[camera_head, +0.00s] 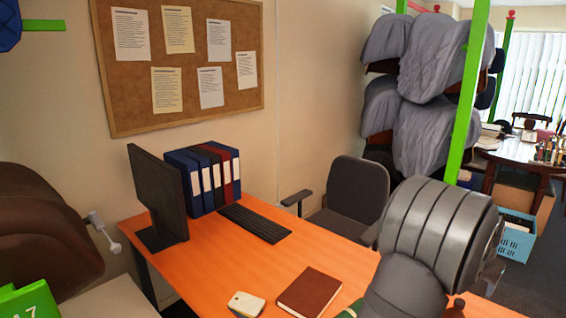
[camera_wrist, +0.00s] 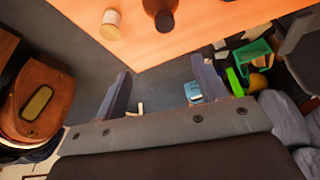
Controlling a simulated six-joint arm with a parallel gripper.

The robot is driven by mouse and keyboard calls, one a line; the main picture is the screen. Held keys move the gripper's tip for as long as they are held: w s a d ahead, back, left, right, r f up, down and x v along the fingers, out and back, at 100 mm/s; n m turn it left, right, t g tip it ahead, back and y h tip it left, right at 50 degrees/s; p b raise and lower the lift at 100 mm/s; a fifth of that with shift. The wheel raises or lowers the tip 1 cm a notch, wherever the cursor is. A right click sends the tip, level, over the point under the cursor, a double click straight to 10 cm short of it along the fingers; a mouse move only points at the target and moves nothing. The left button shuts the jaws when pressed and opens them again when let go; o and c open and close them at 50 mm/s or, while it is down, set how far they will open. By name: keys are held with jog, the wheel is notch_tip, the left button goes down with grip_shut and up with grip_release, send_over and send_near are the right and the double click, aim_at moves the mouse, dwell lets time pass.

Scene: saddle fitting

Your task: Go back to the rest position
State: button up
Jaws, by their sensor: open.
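My gripper (camera_wrist: 164,86) shows in the wrist view with its two grey fingers spread wide apart. It is open, and no object is held between the fingers. Grey floor shows past them, beyond the edge of the orange desk (camera_wrist: 205,22). In the head view, my arm's grey ribbed link fills the lower right, in front of the desk (camera_head: 230,275); the fingers cannot be made out there.
A cream-lidded jar (camera_wrist: 110,24) and a brown bottle (camera_wrist: 160,12) stand on the desk near its edge. A monitor (camera_head: 158,195), binders (camera_head: 205,178), keyboard (camera_head: 255,222) and brown notebook (camera_head: 308,292) are there too. A chair (camera_head: 355,190) stands behind. Saddles (camera_head: 430,55) hang at right.

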jog(key=s+d+m, duration=0.2)
jog(key=s+d, duration=0.2)
jog(key=d, duration=0.4)
jog(key=s+d+m+g, duration=0.1)
jog(key=s+d+m, duration=0.1)
jog(key=d, duration=0.7)
jog(key=shift+s+g+h, duration=0.3)
jog(key=shift+s, duration=0.55)
jog(key=shift+o, duration=0.2)
jog(key=shift+d+f, duration=0.1)
